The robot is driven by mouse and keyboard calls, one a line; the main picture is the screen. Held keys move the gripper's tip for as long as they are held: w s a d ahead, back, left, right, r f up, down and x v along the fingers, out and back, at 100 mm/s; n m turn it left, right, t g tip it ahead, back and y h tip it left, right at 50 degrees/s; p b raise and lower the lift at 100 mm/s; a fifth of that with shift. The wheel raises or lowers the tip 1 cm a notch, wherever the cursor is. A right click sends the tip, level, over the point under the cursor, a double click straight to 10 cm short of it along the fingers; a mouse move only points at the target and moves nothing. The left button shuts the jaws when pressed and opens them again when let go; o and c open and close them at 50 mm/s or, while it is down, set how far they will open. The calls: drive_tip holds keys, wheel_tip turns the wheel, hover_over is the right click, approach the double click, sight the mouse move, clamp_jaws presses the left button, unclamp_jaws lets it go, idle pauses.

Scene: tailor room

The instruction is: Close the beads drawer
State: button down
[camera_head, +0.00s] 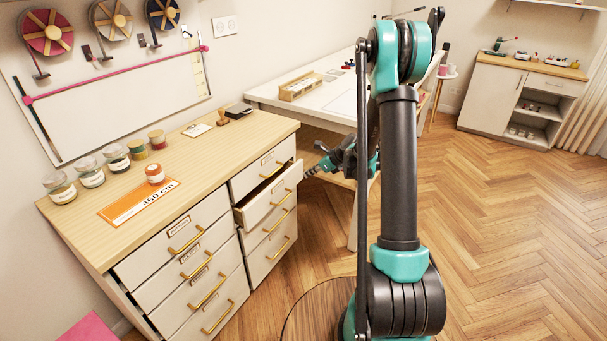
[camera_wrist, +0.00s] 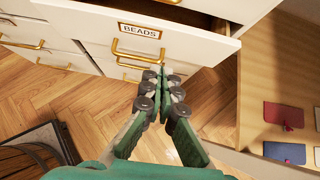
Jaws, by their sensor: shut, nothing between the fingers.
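The beads drawer (camera_head: 266,205) is pulled out from the right column of the wooden-topped cabinet in the head view. In the wrist view its white front (camera_wrist: 190,48) carries a label reading BEADS (camera_wrist: 138,31) and a brass handle (camera_wrist: 137,53). The dark inside shows above the front's top edge. My gripper (camera_wrist: 159,72) is shut and empty, its tips just right of the handle near the front's lower edge. I cannot tell if they touch it. In the head view my gripper (camera_head: 310,172) is small, to the right of the open drawer.
The other cabinet drawers look shut. Jars (camera_head: 90,171) and an orange card (camera_head: 139,202) lie on the cabinet top (camera_head: 215,150). A white table (camera_head: 335,100) stands close behind, right of the cabinet. The wooden floor (camera_head: 510,220) to the right is clear.

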drive_tip(key=shift+w+a+f, duration=0.95)
drive_tip(key=shift+a+f, duration=0.05)
drive_tip(key=shift+a, duration=0.35)
drive_tip(key=shift+w+a+f, duration=0.95)
drive_tip(key=shift+w+a, duration=0.05)
drive_tip(key=shift+a, duration=0.3)
drive_tip(key=shift+w+a+f, duration=0.95)
drive_tip(key=shift+a+f, duration=0.05)
drive_tip(key=shift+a, duration=0.35)
drive_tip(key=shift+w+a, duration=0.7)
drive_tip(key=shift+a, duration=0.3)
drive_tip(key=shift+w+a, duration=0.7)
drive_tip(key=shift+a, duration=0.25)
